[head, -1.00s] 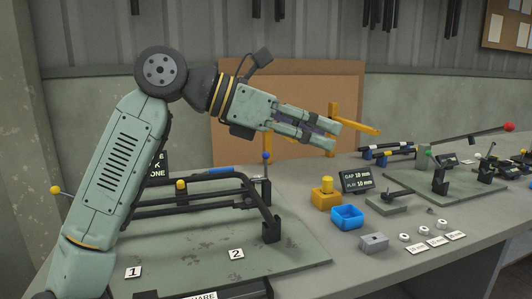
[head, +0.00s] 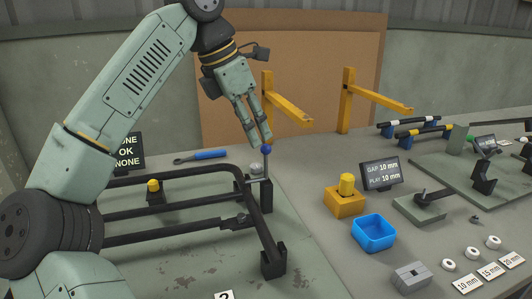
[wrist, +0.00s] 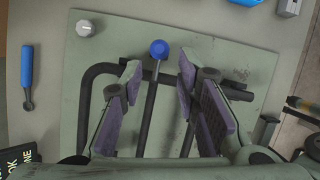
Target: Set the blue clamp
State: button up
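The blue clamp shows as a dark upright lever with a round blue knob (head: 266,149) at the right rear of the dark tube frame (head: 180,207). The knob also shows in the wrist view (wrist: 159,49), with its dark lever running down the picture. My gripper (head: 260,143) points down at the knob. In the wrist view my gripper (wrist: 158,76) is open, with a finger on each side of the lever line and nothing held. The knob lies near the fingertips; I cannot tell whether it is between them. The clamp's foot is partly hidden by the frame.
A yellow-knobbed clamp (head: 153,187) stands at the left rear. A blue-handled tool (head: 202,155) lies behind the frame. Yellow brackets (head: 288,110), a yellow block (head: 345,200), a gap display (head: 381,174) and a blue bin (head: 373,233) stand to the right.

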aim_at(262, 147)
jog(key=x, duration=0.8)
jog(key=shift+d, duration=0.1)
grip_shut()
jog(key=shift+w, duration=0.1)
dwell(0.4)
